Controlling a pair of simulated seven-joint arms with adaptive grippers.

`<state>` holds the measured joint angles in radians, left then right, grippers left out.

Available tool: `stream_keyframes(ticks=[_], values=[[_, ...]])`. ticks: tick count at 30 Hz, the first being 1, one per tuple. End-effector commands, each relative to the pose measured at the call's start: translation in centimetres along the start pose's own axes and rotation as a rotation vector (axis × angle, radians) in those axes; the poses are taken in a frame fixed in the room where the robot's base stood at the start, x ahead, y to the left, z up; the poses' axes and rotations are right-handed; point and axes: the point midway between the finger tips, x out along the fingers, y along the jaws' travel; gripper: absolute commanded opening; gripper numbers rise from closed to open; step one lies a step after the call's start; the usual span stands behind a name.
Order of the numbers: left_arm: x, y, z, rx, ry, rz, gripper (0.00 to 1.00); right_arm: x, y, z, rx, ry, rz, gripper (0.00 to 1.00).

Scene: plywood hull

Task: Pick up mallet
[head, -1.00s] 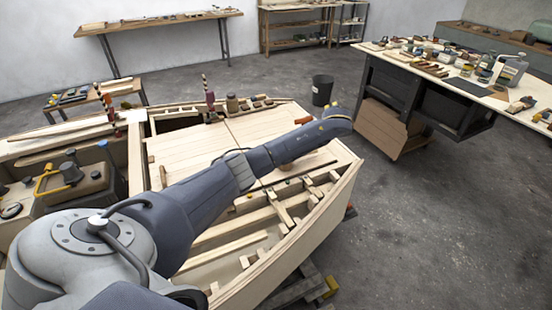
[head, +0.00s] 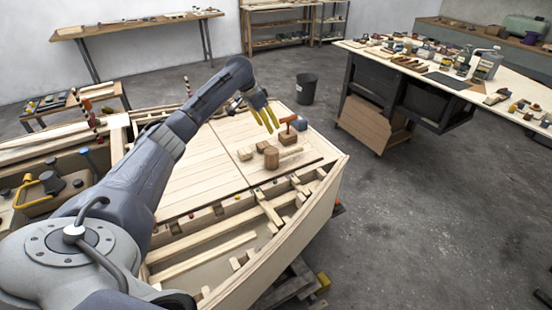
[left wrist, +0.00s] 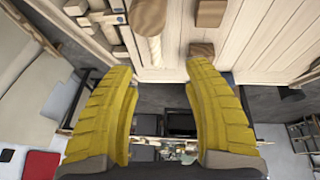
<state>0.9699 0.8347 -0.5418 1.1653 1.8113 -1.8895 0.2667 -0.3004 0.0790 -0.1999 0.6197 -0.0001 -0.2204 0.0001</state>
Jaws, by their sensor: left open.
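The wooden mallet lies on the planked deck of the hull. In the head view its thick, barrel-shaped head (head: 271,158) is nearest me and its pale handle points right. In the left wrist view the mallet head (left wrist: 147,17) is at the top edge, and the handle (left wrist: 156,50) runs down toward the space between the fingers. My left gripper (head: 271,128) has yellow fingers, spread open and empty, above the deck just beyond the mallet. The fingers also frame the lower part of the left wrist view (left wrist: 155,70). My right gripper is not in view.
Open hull framing (head: 265,207) is in front. A black bin (head: 306,88) and a cluttered workbench (head: 447,79) are beyond. The left deck planks are clear.

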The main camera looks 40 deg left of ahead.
Motion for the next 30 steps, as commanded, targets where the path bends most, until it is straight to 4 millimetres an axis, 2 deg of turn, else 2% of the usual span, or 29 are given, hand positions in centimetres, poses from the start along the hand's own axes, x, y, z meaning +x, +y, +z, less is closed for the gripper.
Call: stream_keyframes(ticks=[4, 7, 21, 30], values=[[-0.5, 0.3, 0.5, 0.001, 0.004, 0.044, 0.51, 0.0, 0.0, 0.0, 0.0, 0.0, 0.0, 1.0], [0.1, 0.5, 0.6, 0.002, 0.004, 0.056, 0.51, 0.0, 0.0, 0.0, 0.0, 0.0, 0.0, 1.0], [8.2, 0.9, 0.6, 0.0, 0.004, 0.057, 0.51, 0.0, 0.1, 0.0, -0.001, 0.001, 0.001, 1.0], [11.1, 1.0, 0.5, 0.001, 0.006, 0.054, 0.51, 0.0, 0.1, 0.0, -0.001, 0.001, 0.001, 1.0]])
